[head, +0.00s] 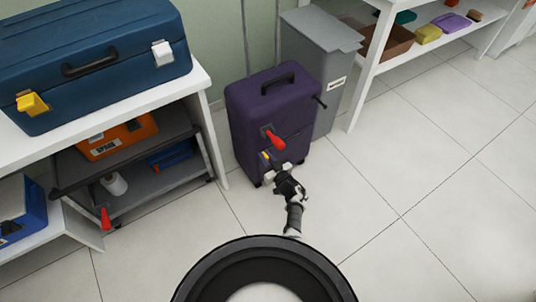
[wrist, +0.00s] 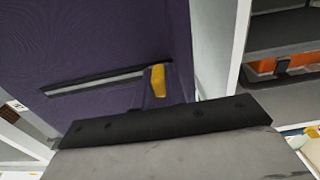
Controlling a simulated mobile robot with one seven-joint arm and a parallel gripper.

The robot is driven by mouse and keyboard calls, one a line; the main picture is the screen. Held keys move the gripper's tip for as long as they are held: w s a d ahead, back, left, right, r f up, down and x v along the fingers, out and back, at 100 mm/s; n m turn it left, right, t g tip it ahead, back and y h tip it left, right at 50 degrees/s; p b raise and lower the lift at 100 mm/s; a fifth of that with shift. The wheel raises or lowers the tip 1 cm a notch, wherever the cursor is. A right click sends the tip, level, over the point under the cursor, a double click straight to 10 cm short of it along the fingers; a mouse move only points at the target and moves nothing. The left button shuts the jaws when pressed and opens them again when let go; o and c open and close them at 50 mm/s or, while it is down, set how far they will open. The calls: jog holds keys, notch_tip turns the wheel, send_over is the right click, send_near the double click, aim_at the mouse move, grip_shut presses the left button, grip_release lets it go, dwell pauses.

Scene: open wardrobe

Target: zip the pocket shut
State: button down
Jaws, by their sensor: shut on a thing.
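The purple suitcase (head: 250,115) stands upright on the floor, and its front fills much of the wrist view (wrist: 90,35). A pocket slot (wrist: 95,84) runs across that front as a grey strip with dark edges. The yellow zip pull (wrist: 158,80) is at the slot's right end in the wrist view; it also shows small in the head view (head: 264,155). My gripper (head: 274,172) is against the suitcase front at the pull and is shut on it. Its fingertips are mostly hidden in the wrist view.
A red lever (head: 275,139) sticks out of the suitcase front just above my gripper. A grey bin (head: 318,55) stands behind it. A white shelf unit (head: 215,140) with toolboxes is close on the left. The floor to the right is clear.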

jog(key=shift+s+a+f, duration=0.15)
jog(key=shift+a, duration=0.1)
jog(key=c, duration=1.4)
grip_release()
jog(key=shift+c, duration=0.2)
jog(key=shift+s+d, duration=0.1)
jog(key=shift+d, duration=0.05)
jog(key=p+v, duration=0.6)
jog(key=v, duration=0.7)
jog(key=shift+s+p, duration=0.25)
jog(key=shift+p, duration=0.1)
